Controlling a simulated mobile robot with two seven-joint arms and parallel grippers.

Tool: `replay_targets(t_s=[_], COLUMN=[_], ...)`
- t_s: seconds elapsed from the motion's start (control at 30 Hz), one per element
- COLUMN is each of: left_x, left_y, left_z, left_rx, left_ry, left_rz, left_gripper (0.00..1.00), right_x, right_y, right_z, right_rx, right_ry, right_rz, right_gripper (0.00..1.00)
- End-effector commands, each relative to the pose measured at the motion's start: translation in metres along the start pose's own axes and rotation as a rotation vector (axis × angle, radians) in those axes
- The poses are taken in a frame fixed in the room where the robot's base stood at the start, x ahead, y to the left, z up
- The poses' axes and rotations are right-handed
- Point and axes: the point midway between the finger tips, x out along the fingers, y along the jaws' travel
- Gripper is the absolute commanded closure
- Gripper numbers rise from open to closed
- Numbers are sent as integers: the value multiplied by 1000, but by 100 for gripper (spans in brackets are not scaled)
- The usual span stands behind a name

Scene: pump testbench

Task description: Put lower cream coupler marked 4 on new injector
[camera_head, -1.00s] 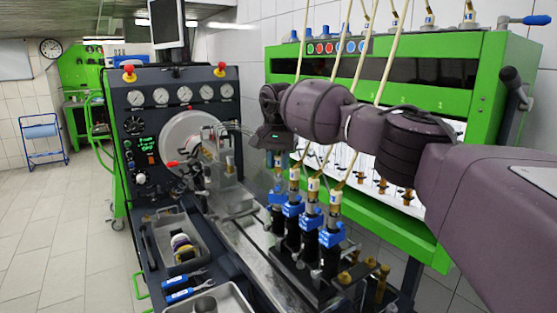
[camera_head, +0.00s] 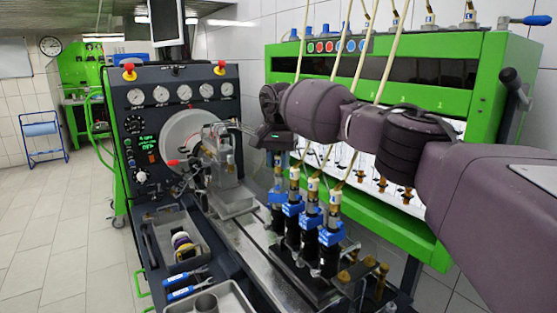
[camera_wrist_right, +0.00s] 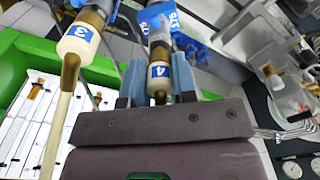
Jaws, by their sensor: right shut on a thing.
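The cream coupler marked 4 (camera_wrist_right: 160,72) has a blue label and a brass end, and sits between the fingers of my right gripper (camera_wrist_right: 158,88) in the right wrist view. The gripper is shut on it. It lines up with a blue injector clamp (camera_wrist_right: 158,20) beyond it; I cannot tell how fully it is seated. In the head view my right gripper (camera_head: 277,156) points down over the leftmost injector of the row, at its blue clamp (camera_head: 277,196); the hand mostly hides the coupler there. My left gripper is not in view.
The coupler marked 3 (camera_wrist_right: 80,38) stands close beside my gripper, with a cream hose. Other hosed couplers (camera_head: 313,187) stand on the neighbouring injectors. The green bench (camera_head: 400,222) is close behind. A grey tray (camera_head: 208,248) with rings lies at front left.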

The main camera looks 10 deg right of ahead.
Motion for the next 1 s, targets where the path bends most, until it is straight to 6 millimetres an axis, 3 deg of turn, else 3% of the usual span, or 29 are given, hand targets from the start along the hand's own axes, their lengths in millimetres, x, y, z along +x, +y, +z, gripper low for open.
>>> replay_targets(t_s=[1.0], left_x=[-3], left_y=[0], left_z=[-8], left_rx=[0], left_ry=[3], left_rz=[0], left_gripper=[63], right_x=[5], right_y=[0], right_z=[0], right_rx=[0], right_ry=[0], right_rz=[1], right_gripper=[99])
